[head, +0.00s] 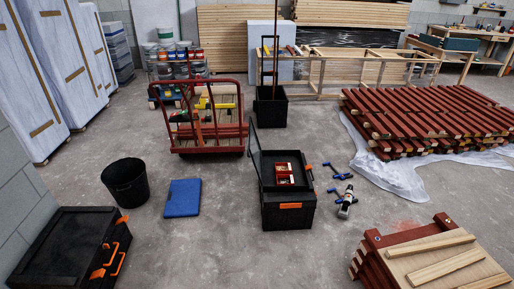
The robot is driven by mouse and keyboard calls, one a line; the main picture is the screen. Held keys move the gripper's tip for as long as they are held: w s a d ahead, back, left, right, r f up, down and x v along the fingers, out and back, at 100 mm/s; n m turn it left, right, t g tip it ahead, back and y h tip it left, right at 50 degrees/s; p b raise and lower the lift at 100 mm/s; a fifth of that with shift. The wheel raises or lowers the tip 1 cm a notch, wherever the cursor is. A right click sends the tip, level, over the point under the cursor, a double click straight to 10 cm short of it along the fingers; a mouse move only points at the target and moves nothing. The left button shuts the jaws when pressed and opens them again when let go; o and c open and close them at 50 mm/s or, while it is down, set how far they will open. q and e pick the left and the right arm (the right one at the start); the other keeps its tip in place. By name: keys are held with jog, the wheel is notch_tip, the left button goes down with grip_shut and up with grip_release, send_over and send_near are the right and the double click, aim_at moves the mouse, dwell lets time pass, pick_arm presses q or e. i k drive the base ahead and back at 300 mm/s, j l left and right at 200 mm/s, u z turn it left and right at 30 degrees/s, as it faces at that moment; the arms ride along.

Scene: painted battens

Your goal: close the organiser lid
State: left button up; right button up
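The organiser (288,217) is a black box with an orange latch on its front, standing on the concrete floor near the middle of the head view. Its lid (254,152) looks like a thin dark-framed panel. The lid stands open, raised steeply along the box's left side. Red trays (284,179) with small pale contents show inside the open top. Neither of my grippers is in the head view, and nothing touches the lid.
A black chest (70,250) fills the lower left. Blue clamps and a bottle (346,202) lie right of the organiser. A red cart (205,120) stands behind. Floor in front is clear.

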aim_at(303, 182)
jog(key=i+j+z, duration=0.2)
jog(key=i+j, duration=0.2)
jog(key=j, duration=0.25)
jog(key=i+j+z, duration=0.1)
jog(key=j, duration=0.25)
jog(key=i+j+z, duration=0.1)
jog(key=i+j, duration=0.2)
jog(key=i+j+z, duration=0.1)
jog(key=j, duration=0.4)
jog(key=i+j+z, duration=0.15)
jog(key=j, duration=0.25)
jog(key=i+j+z, duration=0.1)
jog(key=j, duration=0.3)
jog(key=i+j+z, duration=0.1)
jog(key=i+j, duration=0.15)
jog(key=j, duration=0.2)
